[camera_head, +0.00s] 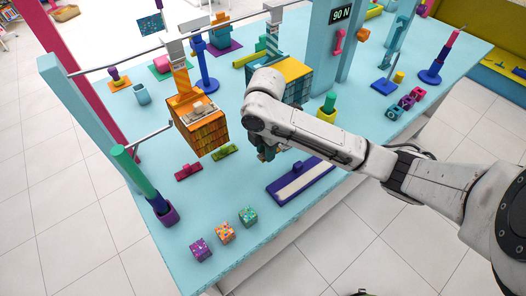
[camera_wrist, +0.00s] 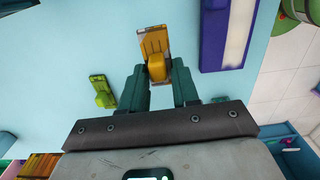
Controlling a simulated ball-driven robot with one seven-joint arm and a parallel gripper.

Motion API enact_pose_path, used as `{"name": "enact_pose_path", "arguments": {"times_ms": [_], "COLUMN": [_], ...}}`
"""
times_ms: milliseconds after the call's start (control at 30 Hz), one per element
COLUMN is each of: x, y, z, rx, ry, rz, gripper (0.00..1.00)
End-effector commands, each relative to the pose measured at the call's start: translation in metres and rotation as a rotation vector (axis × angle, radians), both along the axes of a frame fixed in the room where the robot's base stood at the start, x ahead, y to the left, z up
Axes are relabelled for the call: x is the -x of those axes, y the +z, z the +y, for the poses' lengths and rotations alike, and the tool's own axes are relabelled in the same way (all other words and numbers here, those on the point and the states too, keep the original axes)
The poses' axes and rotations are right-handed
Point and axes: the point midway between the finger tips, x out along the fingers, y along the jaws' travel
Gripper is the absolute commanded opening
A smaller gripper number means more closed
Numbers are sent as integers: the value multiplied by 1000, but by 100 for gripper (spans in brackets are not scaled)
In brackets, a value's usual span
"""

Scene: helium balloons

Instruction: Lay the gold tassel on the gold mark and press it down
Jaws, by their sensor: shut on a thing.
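The gold tassel (camera_wrist: 155,42), a flat gold piece with a rounded raised grip, is between my fingertips in the wrist view. My gripper (camera_wrist: 158,78) is shut on its raised grip. In the head view my gripper (camera_head: 266,153) points down over the blue table, left of the purple board, and my wrist hides the tassel. I cannot tell whether the tassel touches the table. The purple board (camera_head: 326,167) carries a pale strip (camera_head: 303,178); it also shows in the wrist view (camera_wrist: 212,35). I cannot make out a gold mark in either view.
A lime tassel (camera_head: 224,152) and a red tassel (camera_head: 188,172) lie left of my gripper. An orange hanging box (camera_head: 205,137) is behind them. Several patterned cubes, one purple (camera_head: 201,249), stand near the front edge. Table between cubes and board is clear.

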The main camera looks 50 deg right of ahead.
Motion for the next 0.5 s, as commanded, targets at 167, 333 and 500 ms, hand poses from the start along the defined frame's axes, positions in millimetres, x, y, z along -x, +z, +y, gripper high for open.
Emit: {"name": "enact_pose_path", "arguments": {"times_ms": [167,333,500], "x": [40,75,99], "y": [4,6,8], "z": [3,15,28], "rx": [14,9,-4], "ry": [-14,-25,-34], "rz": [4,3,0], "gripper": [0,0,0]}}
